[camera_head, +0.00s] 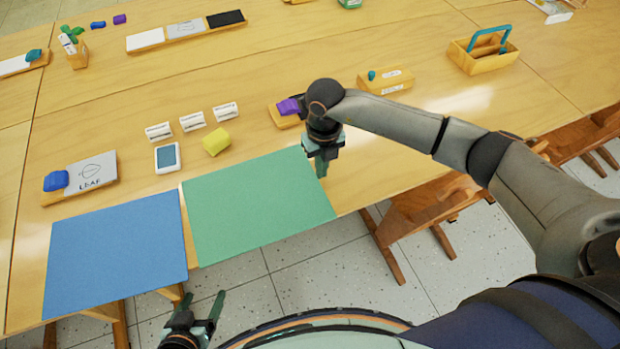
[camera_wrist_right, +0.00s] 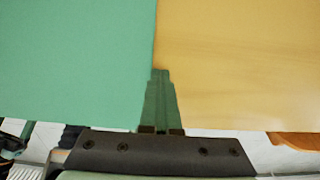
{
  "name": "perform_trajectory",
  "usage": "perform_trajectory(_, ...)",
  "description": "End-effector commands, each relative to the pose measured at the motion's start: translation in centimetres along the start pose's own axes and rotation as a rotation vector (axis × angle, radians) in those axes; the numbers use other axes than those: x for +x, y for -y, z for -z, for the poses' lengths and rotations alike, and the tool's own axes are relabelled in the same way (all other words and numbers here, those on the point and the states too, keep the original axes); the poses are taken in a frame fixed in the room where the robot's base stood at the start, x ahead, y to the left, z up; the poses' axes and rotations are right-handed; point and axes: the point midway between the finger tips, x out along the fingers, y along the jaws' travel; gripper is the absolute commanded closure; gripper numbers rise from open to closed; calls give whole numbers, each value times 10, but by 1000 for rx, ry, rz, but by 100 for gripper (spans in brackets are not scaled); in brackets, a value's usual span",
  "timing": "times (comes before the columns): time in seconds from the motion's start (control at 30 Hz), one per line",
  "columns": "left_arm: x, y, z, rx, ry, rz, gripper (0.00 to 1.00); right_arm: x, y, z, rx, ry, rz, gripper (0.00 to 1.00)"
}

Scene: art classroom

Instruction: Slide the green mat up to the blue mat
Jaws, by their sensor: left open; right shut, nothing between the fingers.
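The green mat (camera_head: 255,205) lies flat at the table's front edge, just right of the blue mat (camera_head: 115,250). At the back their facing edges look nearly together, and at the front a narrow strip of wood seems to show between them. My right gripper (camera_head: 321,172) is shut and empty, pointing down at the green mat's right edge. In the right wrist view its closed fingers (camera_wrist_right: 161,78) are at the border between the green mat (camera_wrist_right: 70,60) and bare wood; I cannot tell if they touch. My left gripper (camera_head: 213,312) is open and empty, off the table's front edge.
Behind the mats stand a yellow block (camera_head: 215,142), a small framed blue tile (camera_head: 167,157), several white pieces (camera_head: 192,121) and a leaf-card board (camera_head: 95,175). A wooden block with a purple piece (camera_head: 287,107) is near my right wrist. The table (camera_head: 390,150) right of my gripper is clear.

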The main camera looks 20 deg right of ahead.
Motion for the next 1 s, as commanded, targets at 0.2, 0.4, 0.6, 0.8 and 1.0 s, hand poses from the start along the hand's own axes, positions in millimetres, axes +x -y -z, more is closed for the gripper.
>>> perform_trajectory(0.2,0,0,0,0,0,0,22,0,-1,0,0,0,-1,100)
perform_trajectory(0.4,0,0,0,0,0,0,22,0,4,0,0,0,0,100)
perform_trajectory(0.6,0,0,0,0,0,0,22,0,9,0,1,0,0,100)
perform_trajectory(0.8,-3,0,4,0,0,0,22,-6,9,0,1,1,0,100)
perform_trajectory(1.0,-10,-1,11,0,0,0,22,-19,9,0,0,1,1,100)
